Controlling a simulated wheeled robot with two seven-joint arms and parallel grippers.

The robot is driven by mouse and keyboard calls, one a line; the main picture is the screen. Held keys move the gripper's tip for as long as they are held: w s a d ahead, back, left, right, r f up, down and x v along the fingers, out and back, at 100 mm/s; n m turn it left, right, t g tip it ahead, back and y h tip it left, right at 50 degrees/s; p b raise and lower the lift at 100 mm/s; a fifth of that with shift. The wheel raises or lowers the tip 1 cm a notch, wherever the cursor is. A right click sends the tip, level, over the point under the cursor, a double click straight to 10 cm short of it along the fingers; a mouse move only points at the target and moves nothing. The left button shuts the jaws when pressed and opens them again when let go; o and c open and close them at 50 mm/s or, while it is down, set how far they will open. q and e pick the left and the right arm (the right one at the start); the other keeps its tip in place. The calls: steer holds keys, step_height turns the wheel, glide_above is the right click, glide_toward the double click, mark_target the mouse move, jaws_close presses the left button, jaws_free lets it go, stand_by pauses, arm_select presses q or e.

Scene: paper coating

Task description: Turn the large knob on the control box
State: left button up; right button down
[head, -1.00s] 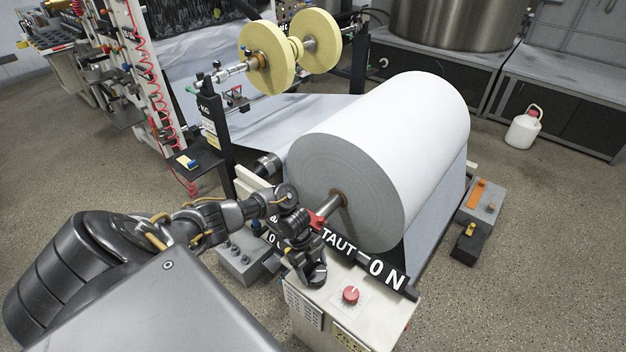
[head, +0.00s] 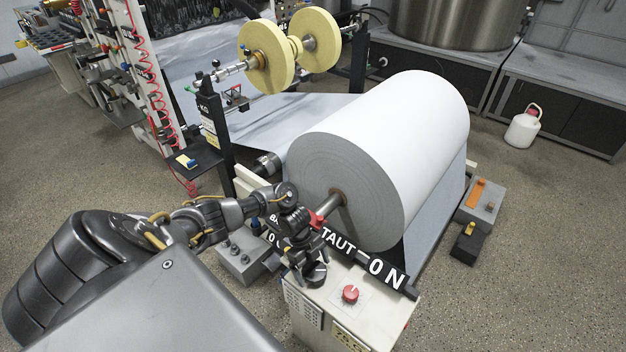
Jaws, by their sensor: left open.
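The control box (head: 365,318) is a pale cabinet at the bottom centre of the head view, in front of the big paper roll. A large black round knob (head: 317,275) is on its top at the left, partly hidden by my left gripper (head: 302,272). A smaller red knob (head: 350,294) stands on a white plate to its right. My left gripper is open, with its fingers pointing down right at the black knob. I cannot tell whether they touch it. My right gripper is not in view.
The white paper roll (head: 400,150) on its shaft rises just behind the box. A black sign bar (head: 375,266) lettered "TAUT" and "ON" runs along the box's back edge. A grey button box (head: 240,262) stands left. Open floor lies to the right.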

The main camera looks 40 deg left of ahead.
arm_select(q)
steer(key=v, duration=1)
steer(key=shift+a+r+p, duration=0.2)
steer(key=shift+r+p, duration=0.1)
steer(key=shift+p, duration=0.1)
